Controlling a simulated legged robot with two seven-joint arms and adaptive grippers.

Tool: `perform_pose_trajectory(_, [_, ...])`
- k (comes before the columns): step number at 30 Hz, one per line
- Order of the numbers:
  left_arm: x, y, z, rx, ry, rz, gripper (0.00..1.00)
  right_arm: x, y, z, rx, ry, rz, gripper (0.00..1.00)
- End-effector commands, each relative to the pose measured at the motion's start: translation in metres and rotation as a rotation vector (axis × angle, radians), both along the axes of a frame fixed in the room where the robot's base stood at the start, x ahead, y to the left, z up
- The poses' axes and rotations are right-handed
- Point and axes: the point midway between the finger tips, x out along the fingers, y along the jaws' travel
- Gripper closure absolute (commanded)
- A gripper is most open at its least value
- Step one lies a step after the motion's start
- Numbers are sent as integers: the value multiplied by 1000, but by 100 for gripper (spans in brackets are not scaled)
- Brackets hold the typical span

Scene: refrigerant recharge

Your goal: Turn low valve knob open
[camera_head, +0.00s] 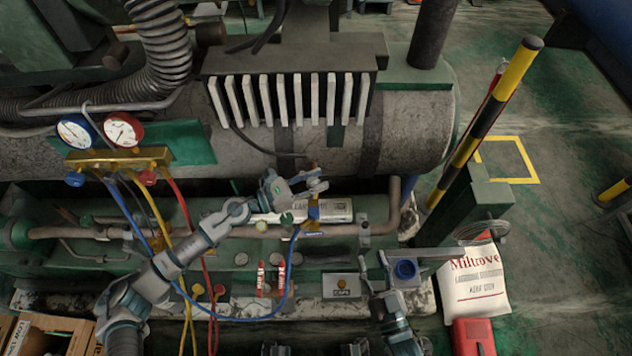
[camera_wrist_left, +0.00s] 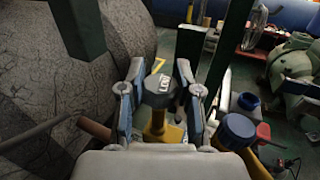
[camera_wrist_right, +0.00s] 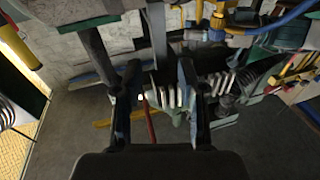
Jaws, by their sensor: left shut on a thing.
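The low valve knob (camera_wrist_left: 158,88) is a dark grey cap marked "LOW" on a yellow stem. It sits between the two fingers of my left gripper (camera_wrist_left: 157,80) in the left wrist view. The gripper is shut on it. In the head view my left gripper (camera_head: 308,186) is at the pipe fitting, above a yellow and blue connector (camera_head: 313,212); the knob is mostly hidden there. My right gripper (camera_wrist_right: 158,75) is open and empty, its fingers apart, and it is held at the right of the machine, away from the valve.
A gauge manifold (camera_head: 118,158) with two dials hangs at the left, with blue, yellow and red hoses below it. The blue hose (camera_head: 292,270) loops up to the connector. A yellow and black post (camera_head: 485,125) and a white sack (camera_head: 475,282) stand at the right.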

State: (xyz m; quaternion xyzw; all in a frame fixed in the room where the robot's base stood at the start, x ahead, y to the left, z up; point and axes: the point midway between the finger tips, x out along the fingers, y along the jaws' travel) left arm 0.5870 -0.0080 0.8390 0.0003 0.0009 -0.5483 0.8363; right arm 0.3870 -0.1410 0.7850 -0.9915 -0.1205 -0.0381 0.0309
Motion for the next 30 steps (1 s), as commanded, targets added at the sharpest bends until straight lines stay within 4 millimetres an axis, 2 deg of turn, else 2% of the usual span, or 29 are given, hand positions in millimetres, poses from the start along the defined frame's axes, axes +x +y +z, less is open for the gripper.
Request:
perform_pose_trajectory(1, [0,1,7,3,-3,25,100,-1,-2,-4,-28,83,-1,60])
perform_pose_trajectory(5, [0,2,7,3,-3,85,100,-13,-10,-41,-102,342,-5,60])
perform_pose_trajectory(8, [0,2,7,3,-3,131,100,-31,-20,-68,-156,546,-9,60])
perform_pose_trajectory(12, [1,2,6,2,-3,189,100,-69,-35,-98,-225,819,-18,60])
perform_pose_trajectory(18, [1,2,3,3,-1,262,100,-131,-57,-120,-302,1160,-29,60])
perform_pose_trajectory(23, [1,3,2,3,2,305,100,-175,-71,-124,-344,1368,-36,60])
perform_pose_trajectory(24, [1,3,1,3,1,314,100,-180,-72,-127,-350,1397,-37,60])
perform_pose_trajectory(30, [1,3,-1,3,2,344,100,-175,-71,-151,-353,1409,-34,60])
